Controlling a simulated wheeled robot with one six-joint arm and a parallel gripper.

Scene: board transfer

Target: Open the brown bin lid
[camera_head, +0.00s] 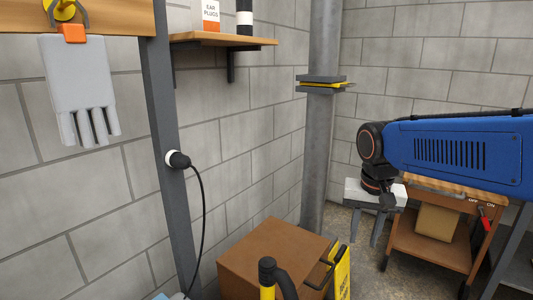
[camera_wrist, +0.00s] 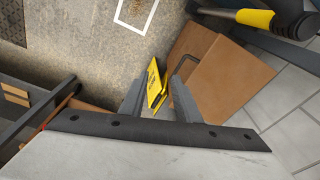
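The brown bin (camera_head: 272,252) stands by the block wall at the bottom middle of the head view. Its flat lid looks shut. A dark bar handle (camera_head: 322,272) shows at its right edge. In the wrist view the brown bin (camera_wrist: 232,80) is right of centre, with the dark handle (camera_wrist: 183,58) near the right finger. My gripper (camera_head: 366,240) hangs right of the bin, higher than it and apart from it, fingers pointing down. In the wrist view my gripper (camera_wrist: 160,78) has its two fingers spread with nothing held between them.
A yellow sign (camera_head: 342,274) stands against the bin's right side. A black and yellow tool handle (camera_head: 267,280) rises before the bin. A grey pipe (camera_head: 320,150) stands behind it. A wooden cart (camera_head: 425,245) holding a cardboard box (camera_head: 437,222) is at right. Some floor between is clear.

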